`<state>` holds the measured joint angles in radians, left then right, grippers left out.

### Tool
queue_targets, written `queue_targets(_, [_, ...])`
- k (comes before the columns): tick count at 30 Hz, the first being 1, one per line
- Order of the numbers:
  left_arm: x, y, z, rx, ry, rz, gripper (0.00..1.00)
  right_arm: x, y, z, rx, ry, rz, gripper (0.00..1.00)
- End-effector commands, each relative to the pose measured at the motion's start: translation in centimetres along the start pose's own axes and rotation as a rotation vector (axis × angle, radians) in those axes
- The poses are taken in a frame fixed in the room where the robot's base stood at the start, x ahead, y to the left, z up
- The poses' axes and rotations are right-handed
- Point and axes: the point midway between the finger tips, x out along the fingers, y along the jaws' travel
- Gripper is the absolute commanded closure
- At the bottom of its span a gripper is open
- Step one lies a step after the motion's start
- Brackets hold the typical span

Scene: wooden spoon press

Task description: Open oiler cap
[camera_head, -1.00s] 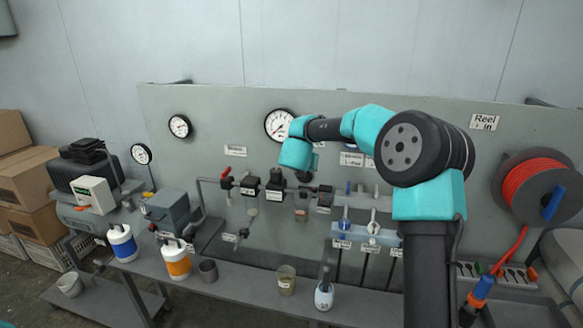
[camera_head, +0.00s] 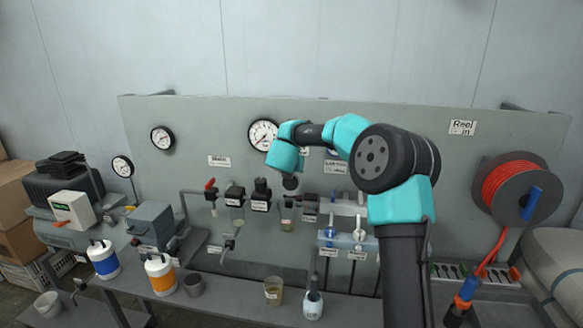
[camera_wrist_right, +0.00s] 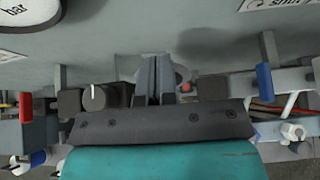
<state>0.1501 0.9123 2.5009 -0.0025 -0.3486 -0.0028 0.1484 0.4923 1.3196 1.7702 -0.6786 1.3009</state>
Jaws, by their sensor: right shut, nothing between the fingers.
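The oiler (camera_head: 287,222) appears to be the right-hand unit in the row of air fittings on the grey panel, with a clear bowl holding some tan liquid. My right gripper (camera_head: 290,184) is right above it and hides its top, so I cannot see the oiler cap clearly. In the right wrist view the two dark fingers of my right gripper (camera_wrist_right: 155,75) are together with nothing between them. A dark block with a round knob (camera_wrist_right: 94,97) stands left of the fingers, and a small red part (camera_wrist_right: 185,87) shows just right of them. My left gripper is out of view.
A red-handled valve (camera_head: 210,187) is left on the same pipe. Blue and white levers (camera_head: 345,238) stand to the right. A glass cup (camera_head: 273,291) and a small bottle (camera_head: 313,300) are on the shelf below. A hose reel (camera_head: 512,190) hangs far right.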

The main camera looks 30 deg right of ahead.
Motion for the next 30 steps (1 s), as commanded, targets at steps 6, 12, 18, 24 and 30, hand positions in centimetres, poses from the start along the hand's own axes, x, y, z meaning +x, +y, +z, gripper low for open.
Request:
queue_targets(6, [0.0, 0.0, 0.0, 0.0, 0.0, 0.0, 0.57, -0.2, 0.0, 0.0, 0.0, 0.0, 0.0, 1.0])
queue_targets(12, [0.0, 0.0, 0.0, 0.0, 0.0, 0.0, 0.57, -1.8, 0.0, 0.0, -0.001, 0.0, 0.0, 1.0])
queue_targets(18, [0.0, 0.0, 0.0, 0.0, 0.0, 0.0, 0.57, -5.2, 0.0, 0.1, -0.001, -0.001, 0.001, 1.0])
queue_targets(24, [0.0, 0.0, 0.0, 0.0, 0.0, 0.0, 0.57, -9.1, 0.0, 0.1, 0.0, -0.002, 0.003, 1.0])
queue_targets(30, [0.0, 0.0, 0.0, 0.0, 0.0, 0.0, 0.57, -13.0, 0.0, 0.1, 0.0, -0.002, 0.002, 1.0])
